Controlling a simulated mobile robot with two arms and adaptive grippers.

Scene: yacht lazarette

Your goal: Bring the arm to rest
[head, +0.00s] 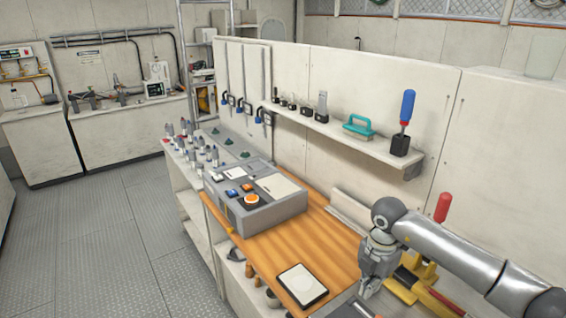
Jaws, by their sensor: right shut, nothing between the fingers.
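My right arm comes in from the lower right over the workbench. My right gripper (371,284) points down above the right end of the wooden bench top (318,246). It is shut and empty. It is beside a yellow tool stand (424,273), and the arm hides part of that stand. A red handle (442,207) stands up behind the arm. My left gripper is not in the picture.
A grey box with buttons (262,211) and a flat white-topped pad (301,285) are on the bench. A wall shelf (350,145) holds a teal brush (358,126) and a blue-handled tool (407,106). The floor (120,235) at left is clear.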

